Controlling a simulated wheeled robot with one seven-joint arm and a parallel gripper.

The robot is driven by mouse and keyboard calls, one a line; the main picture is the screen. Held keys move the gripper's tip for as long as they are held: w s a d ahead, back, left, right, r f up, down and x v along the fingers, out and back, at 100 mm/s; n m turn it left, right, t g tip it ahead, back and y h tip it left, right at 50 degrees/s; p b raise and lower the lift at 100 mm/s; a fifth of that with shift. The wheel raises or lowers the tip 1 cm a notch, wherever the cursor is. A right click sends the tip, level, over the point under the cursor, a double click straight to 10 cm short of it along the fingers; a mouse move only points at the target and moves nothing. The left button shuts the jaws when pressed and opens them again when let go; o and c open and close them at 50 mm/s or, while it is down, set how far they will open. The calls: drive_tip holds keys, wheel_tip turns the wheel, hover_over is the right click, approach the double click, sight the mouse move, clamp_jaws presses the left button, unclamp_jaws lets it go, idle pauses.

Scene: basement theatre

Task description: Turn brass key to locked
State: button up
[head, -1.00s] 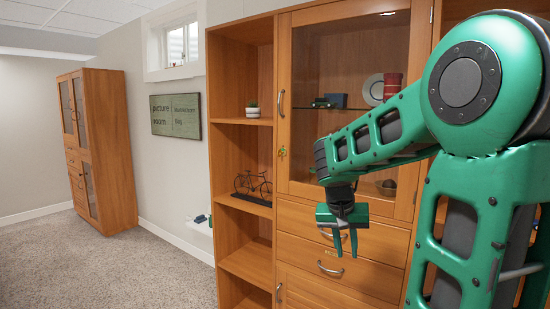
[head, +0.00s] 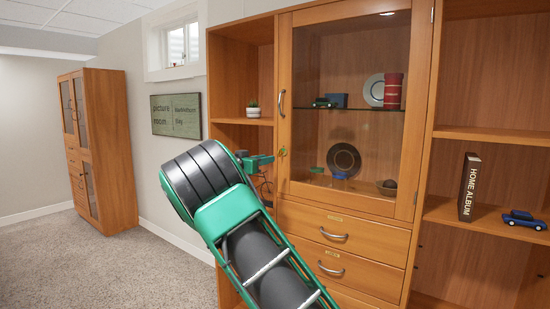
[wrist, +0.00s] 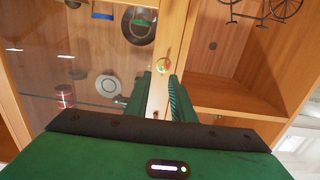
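The small brass key (head: 282,152) sits at the left edge of the glass cabinet door (head: 289,190), below the door's upright handle. In the wrist view, the key (wrist: 163,65) shows with a greenish tint on the pale door frame. My gripper (wrist: 161,80) is open, its two green fingers apart and pointing towards the key. The key appears between and just beyond the fingertips, and I see no grip on it. In the head view, my gripper (head: 267,159) is just left of the key, partly hidden behind my forearm. The key's exact angle is too small to tell.
The curved door handle (head: 281,103) is above the key. Drawers with metal handles (head: 333,235) lie below the door. A book (head: 468,186) and a blue toy car (head: 524,220) stand on the right shelf.

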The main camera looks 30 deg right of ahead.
drive_tip(key=w+x, duration=0.1)
drive_tip(key=x, duration=0.9)
drive_tip(key=shift+a+r+t, duration=0.2)
drive_tip(key=shift+r+t, duration=0.1)
drive_tip(key=shift+r, duration=0.2)
drive_tip(key=shift+w, duration=0.1)
clamp_jaws()
